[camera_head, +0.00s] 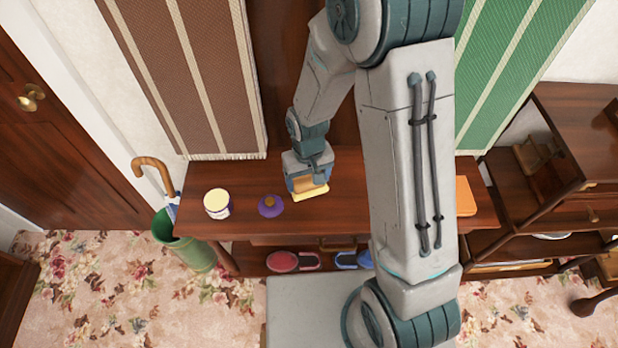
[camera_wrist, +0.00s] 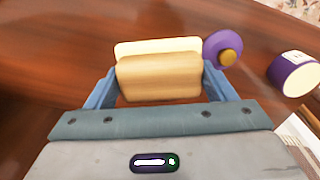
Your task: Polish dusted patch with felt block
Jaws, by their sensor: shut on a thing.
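The felt block (camera_head: 312,194) has a tan wooden grip and a pale cream pad along one edge. It also shows in the wrist view (camera_wrist: 158,78), with the cream pad on the far side. My gripper (camera_head: 307,183) is shut on its wooden part, a blue finger at each end. The block is at or close above the dark wooden table (camera_head: 345,200); I cannot tell whether it touches. I cannot make out a dusted patch in either view; my arm hides part of the tabletop.
A purple round piece with a brown knob (camera_head: 270,206) and a white-topped purple jar (camera_head: 217,204) stand left of the block. An orange flat item (camera_head: 465,196) lies at the table's right. A green umbrella stand (camera_head: 185,245) with a cane is at the left end. Shoes sit below.

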